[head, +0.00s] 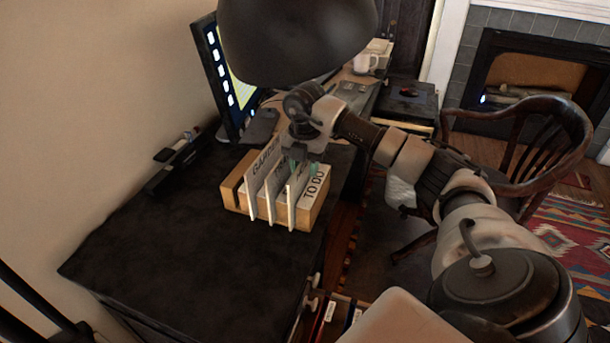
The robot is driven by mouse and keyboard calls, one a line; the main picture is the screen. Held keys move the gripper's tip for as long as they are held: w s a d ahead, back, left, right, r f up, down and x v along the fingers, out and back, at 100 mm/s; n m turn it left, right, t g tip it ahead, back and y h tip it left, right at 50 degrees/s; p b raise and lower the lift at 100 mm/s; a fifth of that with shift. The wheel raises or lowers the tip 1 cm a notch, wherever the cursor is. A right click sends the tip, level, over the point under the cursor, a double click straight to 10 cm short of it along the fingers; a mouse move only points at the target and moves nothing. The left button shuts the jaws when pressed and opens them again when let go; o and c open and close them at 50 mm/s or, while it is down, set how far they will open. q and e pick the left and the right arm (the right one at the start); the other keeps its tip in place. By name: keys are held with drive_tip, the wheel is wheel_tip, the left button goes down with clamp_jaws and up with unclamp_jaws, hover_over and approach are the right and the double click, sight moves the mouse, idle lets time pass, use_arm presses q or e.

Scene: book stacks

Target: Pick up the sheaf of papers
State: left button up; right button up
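A light wooden file holder (233,190) stands on the dark desk, with upright white dividers in it. The front divider (312,186) reads "TO DO", and another lettered divider (264,163) stands further left. I cannot clearly tell a sheaf of papers from the white dividers. My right gripper (303,166) points down at the holder's back right part, its fingertips close to the tops of the dividers. Its fingers are small and partly hidden, so I cannot tell whether they hold anything. My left gripper is not in view.
A dark lamp shade (290,40) hangs above the holder. A white mug (366,62) is at the far end. The front of the desk (190,260) is clear. A wooden chair (535,150) stands right.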

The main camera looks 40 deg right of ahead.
drive_tip(key=shift+f, duration=0.75)
drive_tip(key=shift+f, duration=0.1)
clamp_jaws()
